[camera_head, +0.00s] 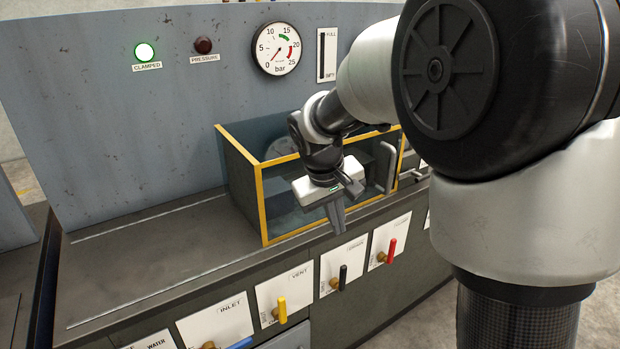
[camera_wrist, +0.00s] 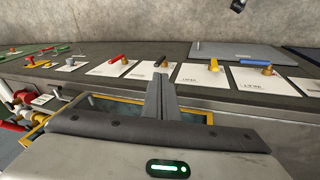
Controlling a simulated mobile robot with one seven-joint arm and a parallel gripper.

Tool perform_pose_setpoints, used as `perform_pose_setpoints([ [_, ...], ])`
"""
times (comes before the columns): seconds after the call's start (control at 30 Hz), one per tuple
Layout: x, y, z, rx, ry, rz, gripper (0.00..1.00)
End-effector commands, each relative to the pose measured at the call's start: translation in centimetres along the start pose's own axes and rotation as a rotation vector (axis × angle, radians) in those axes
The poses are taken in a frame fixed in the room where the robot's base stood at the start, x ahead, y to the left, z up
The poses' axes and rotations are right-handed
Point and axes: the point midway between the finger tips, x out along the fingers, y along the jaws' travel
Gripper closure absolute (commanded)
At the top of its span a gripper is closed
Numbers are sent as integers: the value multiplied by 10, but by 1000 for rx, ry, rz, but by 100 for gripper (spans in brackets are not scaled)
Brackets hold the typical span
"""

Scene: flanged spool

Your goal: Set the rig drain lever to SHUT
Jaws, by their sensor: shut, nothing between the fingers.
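A row of valve levers sits on white plates along the bench front. A black lever (camera_head: 342,277) stands upright on its plate between the yellow and red ones. Its label is too small to read surely, so I cannot tell whether it or the red lever (camera_head: 388,251) is the drain. My gripper (camera_head: 338,230) is shut and empty, pointing down above the front edge, apart from the levers. In the wrist view the fingers (camera_wrist: 160,92) lie in front of the black lever (camera_wrist: 162,66), with the red lever (camera_wrist: 116,59) to its left.
The yellow vent lever (camera_head: 282,309) is upright; the blue inlet lever (camera_head: 238,343) lies sideways. A clear guard box with yellow edges (camera_head: 260,205) stands behind my gripper. A pressure gauge (camera_head: 277,49) and a lit green CLAMPED lamp (camera_head: 144,51) are on the back panel. The left benchtop is bare.

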Motion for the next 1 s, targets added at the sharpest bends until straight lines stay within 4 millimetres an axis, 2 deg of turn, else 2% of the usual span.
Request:
perform_pose_setpoints([
  [0.03,40,-16,-9,-35,-22,11,100],
  [0.2,119,-48,-37,-125,-62,51,100],
  [0.3,152,-63,-46,-163,-77,69,100],
  [0.4,173,-72,-51,-189,-85,81,100],
  [0.53,184,-77,-54,-203,-90,87,100],
  [0.87,184,-77,-54,-204,-90,88,100],
  [1.0,193,-77,-53,-203,-91,88,100],
])
